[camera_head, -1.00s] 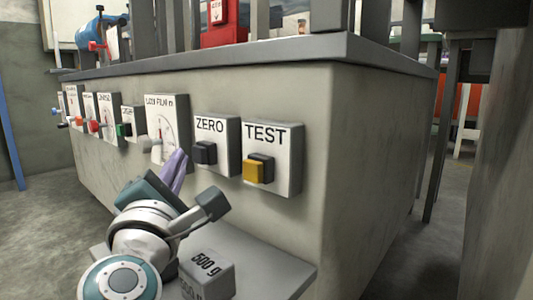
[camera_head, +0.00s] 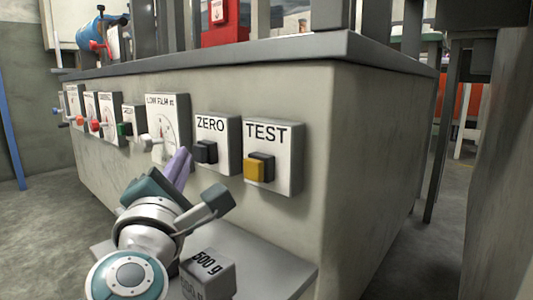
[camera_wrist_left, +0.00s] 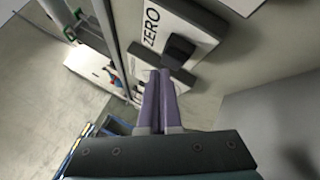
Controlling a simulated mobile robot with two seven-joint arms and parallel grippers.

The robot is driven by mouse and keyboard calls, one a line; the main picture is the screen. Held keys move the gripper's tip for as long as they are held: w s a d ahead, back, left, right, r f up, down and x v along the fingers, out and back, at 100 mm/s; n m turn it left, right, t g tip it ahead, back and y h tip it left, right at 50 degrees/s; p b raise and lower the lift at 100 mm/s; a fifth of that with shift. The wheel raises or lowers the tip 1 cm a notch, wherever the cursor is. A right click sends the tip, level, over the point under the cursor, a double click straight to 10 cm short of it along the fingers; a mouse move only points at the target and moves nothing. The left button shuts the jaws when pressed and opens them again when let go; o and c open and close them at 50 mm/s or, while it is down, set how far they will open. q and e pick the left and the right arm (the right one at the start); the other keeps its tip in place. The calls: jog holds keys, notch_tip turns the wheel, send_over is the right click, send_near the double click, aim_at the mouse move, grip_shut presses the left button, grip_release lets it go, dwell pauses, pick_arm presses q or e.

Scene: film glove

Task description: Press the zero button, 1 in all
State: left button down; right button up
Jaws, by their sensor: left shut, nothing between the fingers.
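The zero button is a black block (camera_head: 206,151) on a white panel marked ZERO (camera_head: 229,130), on the front of the grey bench. My left gripper (camera_head: 182,155) has purple fingers and is shut and empty, just left of and slightly below the button in the head view. In the left wrist view the closed fingertips (camera_wrist_left: 159,73) point towards the black button (camera_wrist_left: 178,51), close to its lower left side. I cannot tell whether they touch it. My right gripper is not in view.
A TEST panel (camera_head: 286,145) with a yellow button (camera_head: 255,170) is right of the zero panel. A dial panel (camera_head: 172,118) and several smaller panels are to the left. A 500 g weight (camera_head: 209,275) sits on a low grey shelf (camera_head: 272,268) below.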

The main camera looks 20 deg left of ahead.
pick_arm(q)
jog(key=shift+w+d, duration=0.25)
jog(key=shift+w, duration=0.4)
dwell(0.7)
jog(key=shift+s, duration=0.1)
jog(key=shift+s+a, duration=0.3)
jog(key=shift+s, duration=0.45)
jog(key=shift+s+a+p, duration=0.35)
jog(key=shift+s, duration=0.4)
jog(key=shift+s+a+p, duration=0.3)
jog(key=shift+s, duration=0.5)
jog(key=shift+s+a+p, duration=0.35)
jog(key=shift+s, duration=0.4)
